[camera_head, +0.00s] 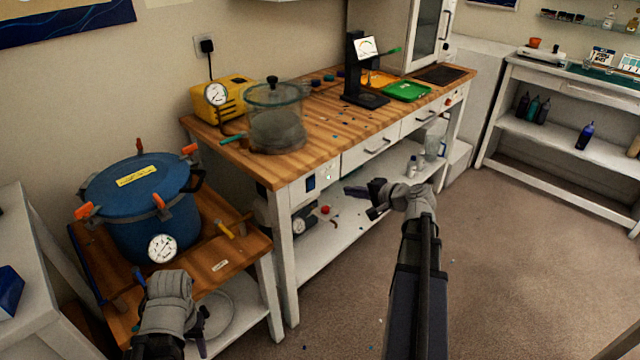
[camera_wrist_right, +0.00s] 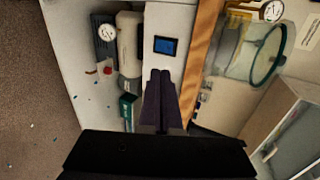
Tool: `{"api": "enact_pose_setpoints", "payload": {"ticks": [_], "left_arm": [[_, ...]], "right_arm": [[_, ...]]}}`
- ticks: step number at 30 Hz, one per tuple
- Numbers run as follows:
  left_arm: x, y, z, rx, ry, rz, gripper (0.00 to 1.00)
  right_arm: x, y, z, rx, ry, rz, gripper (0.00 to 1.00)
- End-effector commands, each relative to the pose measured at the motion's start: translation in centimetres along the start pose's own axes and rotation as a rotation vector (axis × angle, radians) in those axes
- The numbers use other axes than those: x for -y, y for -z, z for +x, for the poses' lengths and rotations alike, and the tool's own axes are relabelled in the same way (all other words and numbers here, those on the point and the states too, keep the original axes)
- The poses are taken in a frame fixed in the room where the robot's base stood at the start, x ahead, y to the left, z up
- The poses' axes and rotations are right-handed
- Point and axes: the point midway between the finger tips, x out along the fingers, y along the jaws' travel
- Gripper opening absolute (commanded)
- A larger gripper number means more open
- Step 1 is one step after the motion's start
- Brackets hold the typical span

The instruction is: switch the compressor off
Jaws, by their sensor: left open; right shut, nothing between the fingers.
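The compressor, as far as I can tell, is the unit with a round gauge (camera_head: 299,226) on the bench's lower shelf. It also shows in the right wrist view as a pale cylinder (camera_wrist_right: 130,42) beside a dark panel with a gauge and a red knob (camera_wrist_right: 107,69). The red knob (camera_head: 325,210) also shows in the head view. I cannot read a switch position. My right gripper (camera_head: 352,190) is shut and empty in front of the bench; its fingertips (camera_wrist_right: 159,74) point toward a blue square panel (camera_wrist_right: 165,46) on the bench front. My left gripper (camera_head: 172,310) is open, low by the blue pot.
A blue lidded pot (camera_head: 140,205) with orange clamps stands on a low wooden table (camera_head: 235,262). On the bench (camera_head: 310,120) are a yellow pump (camera_head: 235,92), a clear chamber (camera_head: 275,125) and a green tray (camera_head: 405,91). Floor at right is clear.

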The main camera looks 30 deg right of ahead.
Motion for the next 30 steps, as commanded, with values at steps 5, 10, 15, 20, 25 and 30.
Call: {"api": "enact_pose_setpoints", "payload": {"ticks": [5,10,15,20,25,30], "left_arm": [[-0.1,0.0,0.6,0.0,0.0,0.0,0.46],[-0.2,0.1,2.0,0.0,0.0,0.0,0.46],[-0.3,0.2,3.5,0.0,0.0,0.0,0.46],[-0.5,0.3,4.7,0.0,0.0,0.0,0.46],[-0.4,0.2,3.8,0.0,0.0,0.0,0.46],[-0.3,0.2,3.7,0.0,0.0,0.0,0.46]], "right_arm": [[-0.2,0.0,1.1,0.002,-0.001,-0.002,0.0],[-0.4,0.1,4.1,0.003,-0.002,-0.003,0.0],[-0.4,0.1,7.8,0.004,-0.001,-0.003,0.0],[-0.3,0.1,10.7,0.003,-0.001,-0.003,0.0],[1.4,0.1,12.3,0.002,-0.002,-0.003,0.0],[2.0,0.0,13.3,0.001,-0.001,-0.002,0.0]]}}
